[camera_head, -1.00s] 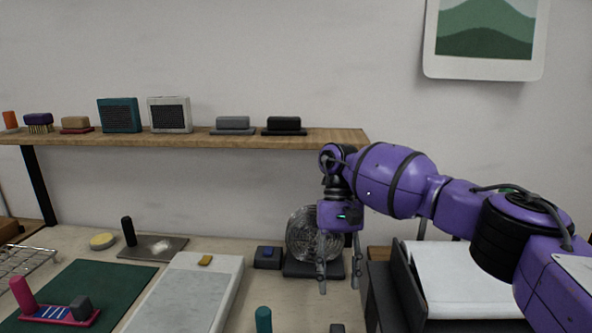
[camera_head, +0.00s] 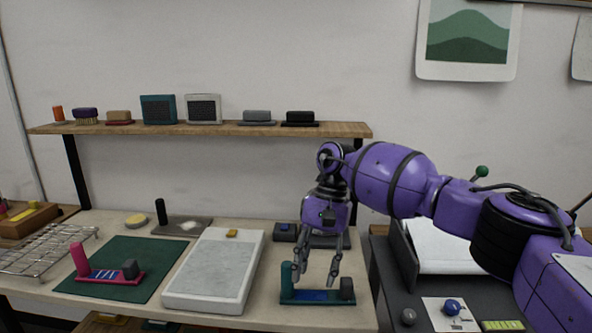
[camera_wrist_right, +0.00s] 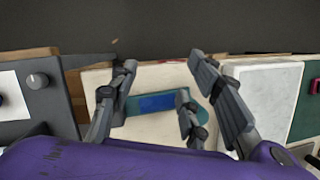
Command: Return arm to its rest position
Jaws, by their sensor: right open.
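My right arm (camera_head: 395,180) comes in from the right, bent, with its hand hanging down over the front right of the table. My right gripper (camera_head: 319,284) is open, its fingers pointing down just above or beside a teal tool (camera_head: 289,283) with a flat blue patch (camera_head: 312,295) and a dark block at its right end. In the right wrist view, the open fingers (camera_wrist_right: 165,75) spread around the teal tool (camera_wrist_right: 133,104), and nothing shows clamped between them. Whether a finger touches the tool, I cannot tell. My left gripper is not in view.
A pale slab (camera_head: 212,275) lies left of the gripper, then a green mat (camera_head: 125,285) with a pink tool (camera_head: 110,276) and a wire rack (camera_head: 45,250). A wooden shelf (camera_head: 220,129) with small items runs behind. A dark machine (camera_head: 398,262) stands at right.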

